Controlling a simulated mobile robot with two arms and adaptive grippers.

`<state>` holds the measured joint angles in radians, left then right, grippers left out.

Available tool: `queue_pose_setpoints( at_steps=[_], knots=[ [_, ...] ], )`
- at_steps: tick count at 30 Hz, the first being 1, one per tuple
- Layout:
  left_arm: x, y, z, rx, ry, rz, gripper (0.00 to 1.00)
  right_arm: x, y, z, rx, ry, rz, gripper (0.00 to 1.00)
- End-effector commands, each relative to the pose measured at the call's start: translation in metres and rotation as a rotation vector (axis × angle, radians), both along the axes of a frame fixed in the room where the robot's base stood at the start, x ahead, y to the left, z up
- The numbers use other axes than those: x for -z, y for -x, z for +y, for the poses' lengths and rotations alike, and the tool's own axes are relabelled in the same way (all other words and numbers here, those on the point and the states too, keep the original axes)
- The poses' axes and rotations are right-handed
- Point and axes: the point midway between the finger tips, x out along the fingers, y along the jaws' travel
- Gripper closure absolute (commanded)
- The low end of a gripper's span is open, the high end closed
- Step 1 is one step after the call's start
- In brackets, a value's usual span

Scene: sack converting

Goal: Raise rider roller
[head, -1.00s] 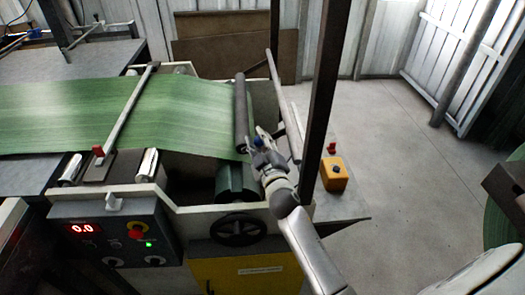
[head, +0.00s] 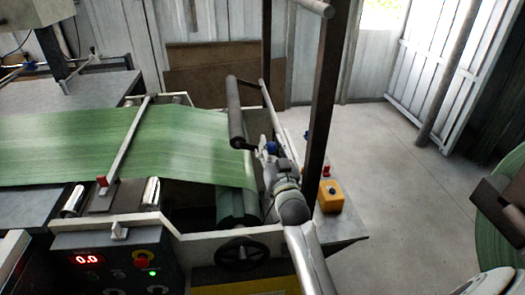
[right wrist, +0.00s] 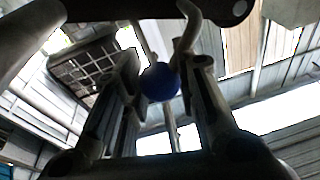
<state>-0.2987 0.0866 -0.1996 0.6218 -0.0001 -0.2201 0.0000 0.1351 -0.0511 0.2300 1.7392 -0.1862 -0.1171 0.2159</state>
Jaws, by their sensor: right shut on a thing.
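The rider roller (head: 236,112) is a dark grey cylinder above the right end of the green web. It stands clear of the green winding roll (head: 236,207) below it. My right gripper (head: 268,150) is at the near end of the roller, beside its lever. In the right wrist view its fingers are closed around a blue ball knob (right wrist: 160,82) on a pale curved handle (right wrist: 188,28). The roller's far mount is hard to make out. My left gripper is not in view.
A dark upright post (head: 322,100) stands right of my right arm. The control panel (head: 115,266) and black handwheel (head: 242,254) are in front. Open floor lies to the right.

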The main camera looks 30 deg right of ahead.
Motion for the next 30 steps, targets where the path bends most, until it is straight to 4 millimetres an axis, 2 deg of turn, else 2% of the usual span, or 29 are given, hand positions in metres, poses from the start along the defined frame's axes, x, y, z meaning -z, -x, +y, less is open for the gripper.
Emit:
queue_pose_setpoints(
  at_steps=[1, 3, 12, 24, 25, 30],
  knots=[
    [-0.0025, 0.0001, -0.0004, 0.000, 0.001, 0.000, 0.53, -0.0119, 0.0007, -0.0038, 0.003, -0.017, -0.029, 1.00],
    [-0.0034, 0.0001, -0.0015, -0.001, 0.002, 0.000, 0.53, -0.0134, 0.0015, -0.0064, 0.003, -0.044, -0.038, 1.00],
    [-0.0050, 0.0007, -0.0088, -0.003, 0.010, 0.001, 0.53, -0.0162, 0.0033, -0.0116, 0.003, -0.105, -0.060, 1.00],
    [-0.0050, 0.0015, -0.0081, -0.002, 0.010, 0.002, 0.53, -0.0163, 0.0036, -0.0123, 0.004, -0.109, -0.062, 1.00],
    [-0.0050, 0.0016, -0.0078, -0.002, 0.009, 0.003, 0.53, -0.0163, 0.0036, -0.0123, 0.004, -0.109, -0.062, 0.71],
    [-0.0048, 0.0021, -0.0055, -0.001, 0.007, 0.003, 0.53, -0.0133, 0.0035, -0.0115, 0.003, -0.111, -0.055, 0.50]
  ],
)
